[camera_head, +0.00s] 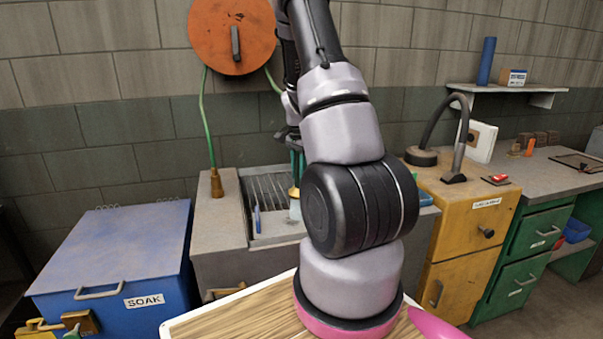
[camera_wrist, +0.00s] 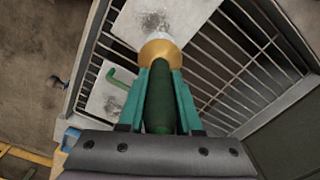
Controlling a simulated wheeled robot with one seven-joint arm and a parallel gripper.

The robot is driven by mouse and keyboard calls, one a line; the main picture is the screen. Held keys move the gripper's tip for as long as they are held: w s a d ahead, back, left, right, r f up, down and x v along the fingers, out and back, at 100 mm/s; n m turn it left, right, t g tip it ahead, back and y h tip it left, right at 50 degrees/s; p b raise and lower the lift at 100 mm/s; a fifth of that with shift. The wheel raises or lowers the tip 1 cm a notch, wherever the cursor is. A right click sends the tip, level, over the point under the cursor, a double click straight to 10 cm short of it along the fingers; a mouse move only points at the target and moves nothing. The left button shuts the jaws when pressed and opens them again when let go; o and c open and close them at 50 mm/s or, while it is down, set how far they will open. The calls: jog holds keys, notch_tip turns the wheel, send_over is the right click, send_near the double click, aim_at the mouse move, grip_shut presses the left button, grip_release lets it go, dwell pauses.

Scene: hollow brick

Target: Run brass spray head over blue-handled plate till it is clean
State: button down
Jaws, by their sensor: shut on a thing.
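My gripper (camera_wrist: 160,110) is shut on the dark green grip (camera_wrist: 159,100) of the spray head, whose brass end (camera_wrist: 158,50) points at the rack. A pale patch shows at its mouth, apparently spray. In the head view the brass spray head (camera_head: 294,192) is above the sink, partly behind my arm. A blue handle (camera_head: 257,221) stands by a pale plate (camera_head: 274,224) there. In the wrist view a plate with dark grime (camera_wrist: 160,18) lies beyond the brass end, its handle not visible. Another smudged plate (camera_wrist: 104,98) has a green hooked handle (camera_wrist: 121,77).
The slatted rack (camera_wrist: 245,75) lies in the sink (camera_head: 222,220). A blue SOAK bin (camera_head: 120,255) stands left, a yellow cabinet (camera_head: 470,215) right. An orange hose reel (camera_head: 232,30) with green hose hangs on the wall. A wooden table (camera_head: 245,315) is in front.

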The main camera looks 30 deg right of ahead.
jog(key=w+a, duration=0.2)
jog(key=a, duration=0.4)
jog(key=shift+w, duration=0.15)
dwell(1.2)
jog(key=shift+a, duration=0.1)
dwell(0.7)
jog(key=shift+s+a, duration=0.3)
jog(key=shift+s, duration=0.45)
jog(key=shift+s+a, duration=0.25)
jog(key=shift+s, duration=0.45)
jog(key=shift+d, duration=0.1)
jog(key=shift+s+d, duration=0.5)
jog(key=shift+d, duration=0.7)
jog(key=shift+s+d, duration=0.45)
jog(key=shift+d, duration=0.8)
jog(key=shift+s+d, duration=0.5)
jog(key=shift+d, duration=0.7)
jog(key=shift+s+a, duration=0.3)
jog(key=shift+s, duration=0.45)
jog(key=shift+s+a, duration=0.3)
jog(key=shift+s, duration=0.4)
